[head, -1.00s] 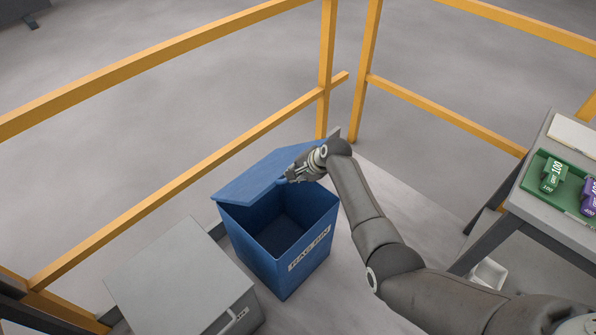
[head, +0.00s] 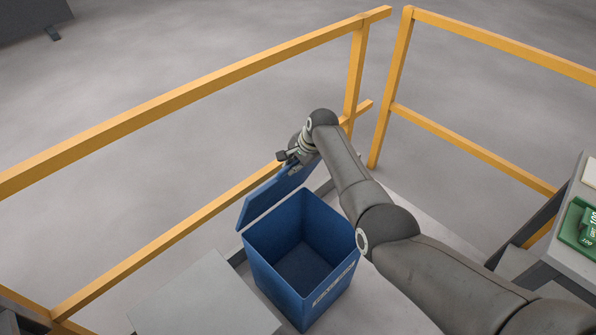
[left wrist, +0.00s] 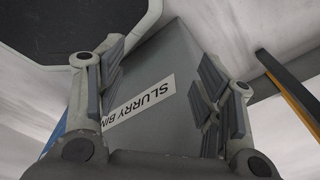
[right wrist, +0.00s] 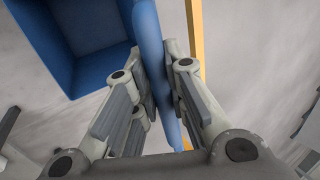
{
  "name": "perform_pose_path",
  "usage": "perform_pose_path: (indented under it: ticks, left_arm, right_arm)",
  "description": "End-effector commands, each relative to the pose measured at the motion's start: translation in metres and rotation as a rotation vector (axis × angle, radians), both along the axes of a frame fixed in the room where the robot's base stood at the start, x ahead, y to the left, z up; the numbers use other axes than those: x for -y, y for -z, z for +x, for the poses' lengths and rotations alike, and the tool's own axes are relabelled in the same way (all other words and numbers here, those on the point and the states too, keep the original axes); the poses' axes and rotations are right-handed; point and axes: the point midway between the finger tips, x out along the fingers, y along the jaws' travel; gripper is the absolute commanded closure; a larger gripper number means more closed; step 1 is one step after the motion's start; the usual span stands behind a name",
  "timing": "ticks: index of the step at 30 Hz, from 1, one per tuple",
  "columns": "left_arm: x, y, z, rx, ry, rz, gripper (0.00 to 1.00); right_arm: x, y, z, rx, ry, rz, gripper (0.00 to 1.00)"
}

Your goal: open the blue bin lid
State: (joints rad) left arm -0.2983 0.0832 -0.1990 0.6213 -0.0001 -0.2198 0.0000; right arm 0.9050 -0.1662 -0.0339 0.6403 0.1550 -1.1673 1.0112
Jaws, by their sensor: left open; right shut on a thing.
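The blue bin (head: 303,262) stands open on the floor, its empty inside showing; a white label is on its front. Its blue lid (head: 275,194) is tilted up steeply at the back left edge. My right gripper (head: 290,160) is at the lid's upper edge. In the right wrist view the lid (right wrist: 151,50) runs between the fingers of my right gripper (right wrist: 155,100), which is shut on it. My left gripper (left wrist: 160,95) shows only in the left wrist view, open, with a grey bin labelled "SLURRY BIN" (left wrist: 155,90) beyond its fingers.
A yellow railing (head: 200,117) runs behind the bin, close to the raised lid. A grey box top (head: 205,300) is at the front left of the bin. A table with a green tray (head: 568,222) stands at the right.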

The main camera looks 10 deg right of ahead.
Motion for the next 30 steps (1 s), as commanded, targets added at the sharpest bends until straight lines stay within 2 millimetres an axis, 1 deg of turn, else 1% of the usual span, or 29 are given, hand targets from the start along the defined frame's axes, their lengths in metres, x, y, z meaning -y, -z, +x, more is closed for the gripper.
perform_pose_path:
  ticks: [2,13,14,19,26,30]
  left_arm:
    - [0.0005,0.0012,-0.0009,-0.001,0.0,-0.001,0.39]
    - [0.0054,0.001,-0.0036,-0.005,-0.001,-0.006,0.39]
    - [0.0054,0.001,-0.0036,-0.005,-0.001,-0.006,0.39]
    - [0.0053,0.001,-0.0036,-0.005,0.0,-0.006,0.39]
    - [0.0049,0.001,-0.0037,-0.005,0.0,-0.006,0.39]
    - [-0.0002,0.0011,-0.0042,-0.005,0.001,0.0,0.39]
  right_arm:
    - [-0.0028,-0.0006,0.0004,-0.001,-0.003,0.001,1.0]
    - [-0.0033,-0.003,0.0013,0.0,-0.004,0.003,1.0]
    - [-0.0032,-0.003,0.0014,0.001,-0.003,0.003,0.86]
    - [-0.0028,-0.0029,0.0014,0.001,-0.003,0.002,0.65]
    - [-0.0019,-0.0022,0.0013,0.0,-0.001,0.001,0.65]
    - [-0.0013,-0.0034,0.0012,0.0,-0.001,0.001,0.65]
